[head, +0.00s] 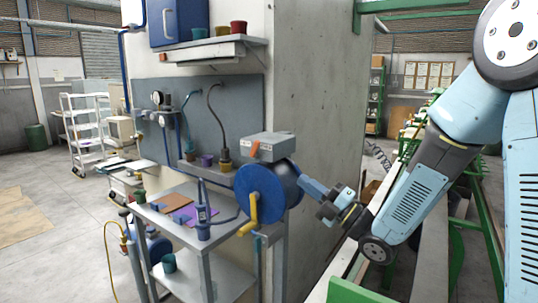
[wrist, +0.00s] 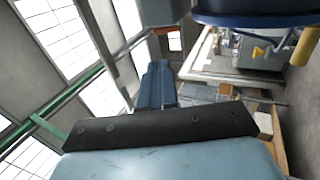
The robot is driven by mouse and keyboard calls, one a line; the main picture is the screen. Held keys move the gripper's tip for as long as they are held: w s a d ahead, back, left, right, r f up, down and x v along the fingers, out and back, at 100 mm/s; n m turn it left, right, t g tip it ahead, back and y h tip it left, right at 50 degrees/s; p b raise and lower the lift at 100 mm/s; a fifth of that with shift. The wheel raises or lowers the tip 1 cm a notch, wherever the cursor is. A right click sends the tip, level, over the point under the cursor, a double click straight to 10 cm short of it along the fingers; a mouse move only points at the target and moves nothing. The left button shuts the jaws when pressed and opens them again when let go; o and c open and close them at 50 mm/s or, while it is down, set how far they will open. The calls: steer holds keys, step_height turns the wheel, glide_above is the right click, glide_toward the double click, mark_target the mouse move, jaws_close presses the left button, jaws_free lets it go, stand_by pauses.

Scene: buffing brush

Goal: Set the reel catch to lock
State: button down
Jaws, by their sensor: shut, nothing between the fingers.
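The reel (head: 262,192) is a blue drum with a yellow crank handle (head: 251,210), mounted at the right end of the workbench. A grey box (head: 272,147) sits on top of it, with a small orange-red piece (head: 257,145) on its face; I cannot tell if this is the catch. My gripper (head: 303,182) is shut and empty, just right of the reel; I cannot tell if it touches. In the wrist view the shut blue fingers (wrist: 157,66) point away, and the reel's dark blue rim (wrist: 262,19) shows at upper right.
The workbench (head: 188,205) carries an upright blue tool (head: 203,212) and flat coloured pieces. Hoses and a gauge are on the panel (head: 235,105) behind it. A concrete pillar (head: 318,120) stands behind the reel. Green rails (head: 470,215) lie to the right.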

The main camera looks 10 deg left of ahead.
mark_target(258, 146)
steer(key=x, duration=1.4)
steer(key=shift+w, duration=0.1)
